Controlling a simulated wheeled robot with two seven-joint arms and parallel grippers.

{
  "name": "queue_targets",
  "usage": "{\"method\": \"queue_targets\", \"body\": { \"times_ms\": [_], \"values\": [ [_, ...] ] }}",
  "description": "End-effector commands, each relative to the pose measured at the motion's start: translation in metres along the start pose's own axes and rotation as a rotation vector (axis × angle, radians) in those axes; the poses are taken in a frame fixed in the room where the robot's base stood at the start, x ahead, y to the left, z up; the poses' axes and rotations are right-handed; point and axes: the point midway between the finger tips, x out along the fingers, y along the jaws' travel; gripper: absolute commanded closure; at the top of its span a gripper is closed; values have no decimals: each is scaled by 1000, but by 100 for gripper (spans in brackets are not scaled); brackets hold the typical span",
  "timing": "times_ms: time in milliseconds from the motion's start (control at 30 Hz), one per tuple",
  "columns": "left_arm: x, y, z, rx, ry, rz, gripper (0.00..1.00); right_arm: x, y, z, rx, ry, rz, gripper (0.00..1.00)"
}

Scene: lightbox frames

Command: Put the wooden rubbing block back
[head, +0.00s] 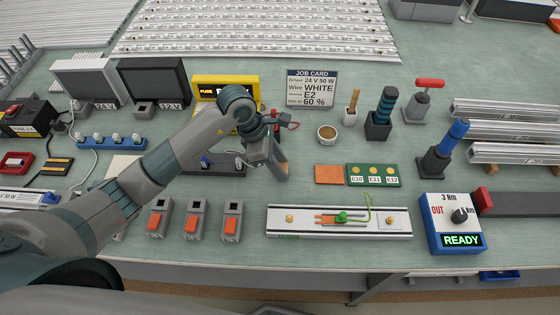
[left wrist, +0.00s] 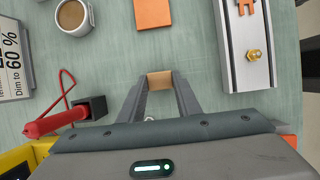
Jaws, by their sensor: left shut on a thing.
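My left gripper (head: 280,168) points down over the middle of the bench, left of an orange-brown flat square (head: 330,174). In the left wrist view its two fingers (left wrist: 161,88) are closed on a small tan wooden block (left wrist: 160,80), held at the fingertips. In the head view the fingers hide most or all of the block. I cannot tell how far the block is above the green bench top. The orange-brown square also shows beyond the fingers in the left wrist view (left wrist: 153,13). My right gripper is not in view.
A white rail (head: 339,234) with a green-wired part lies in front. A red-handled tool (left wrist: 50,124) in a dark holder is close to the gripper. Switches (head: 197,219) stand at front left.

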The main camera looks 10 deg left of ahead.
Motion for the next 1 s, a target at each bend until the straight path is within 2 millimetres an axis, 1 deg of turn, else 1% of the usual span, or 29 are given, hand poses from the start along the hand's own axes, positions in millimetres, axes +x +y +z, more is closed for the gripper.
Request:
{"method": "queue_targets", "body": {
  "times_ms": [333,367,400,433,767,900,1000],
  "values": [
    [4,0,-2,0,0,1,91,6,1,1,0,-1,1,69],
    [3,0,-1,0,0,1,65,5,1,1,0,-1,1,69],
    [2,0,-1,0,0,1,55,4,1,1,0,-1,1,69],
    [2,0,-1,0,0,1,51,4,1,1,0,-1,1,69],
    [2,0,-1,0,0,1,51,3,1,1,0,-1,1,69],
    [-2,0,1,0,0,0,51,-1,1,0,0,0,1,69],
    [-9,2,0,2,-1,4,51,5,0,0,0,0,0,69]
  ]
}}
